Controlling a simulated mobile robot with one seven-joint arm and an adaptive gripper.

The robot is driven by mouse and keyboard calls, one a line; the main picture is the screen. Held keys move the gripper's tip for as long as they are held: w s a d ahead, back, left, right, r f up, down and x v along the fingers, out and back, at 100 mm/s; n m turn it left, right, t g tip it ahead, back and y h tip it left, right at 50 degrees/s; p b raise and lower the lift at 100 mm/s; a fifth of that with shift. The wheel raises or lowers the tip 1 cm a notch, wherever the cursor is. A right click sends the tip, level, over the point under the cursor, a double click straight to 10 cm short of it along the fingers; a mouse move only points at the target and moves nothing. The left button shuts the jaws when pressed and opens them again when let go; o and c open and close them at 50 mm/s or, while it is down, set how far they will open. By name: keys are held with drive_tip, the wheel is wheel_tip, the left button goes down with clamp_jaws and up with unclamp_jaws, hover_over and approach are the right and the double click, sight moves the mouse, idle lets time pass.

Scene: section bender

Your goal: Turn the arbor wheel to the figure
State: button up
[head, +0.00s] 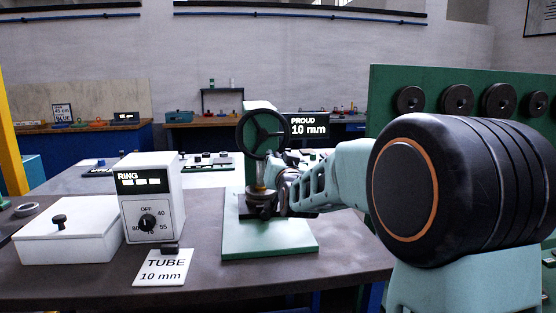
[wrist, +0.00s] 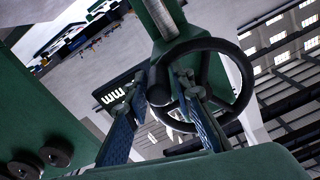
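The black arbor wheel (head: 261,134) with spokes sits at the top of a small press on a green base plate (head: 268,238). In the head view my gripper shows beside the press, below the wheel. A display (head: 309,127) behind reads "PROUD 10 mm". A card (head: 163,268) reads "TUBE 10 mm".
A white RING box (head: 152,200) with a dial stands left of the press. A white lidded box (head: 70,230) and a metal ring (head: 27,209) are further left. A green panel with black rollers (head: 410,99) stands at right. The tabletop left of the base plate has some clear room.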

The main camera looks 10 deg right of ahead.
drive_tip(key=shift+o, duration=1.1)
drive_tip(key=shift+s, duration=0.15)
drive_tip(key=s, duration=0.7)
drive_tip(key=shift+s, duration=0.1)
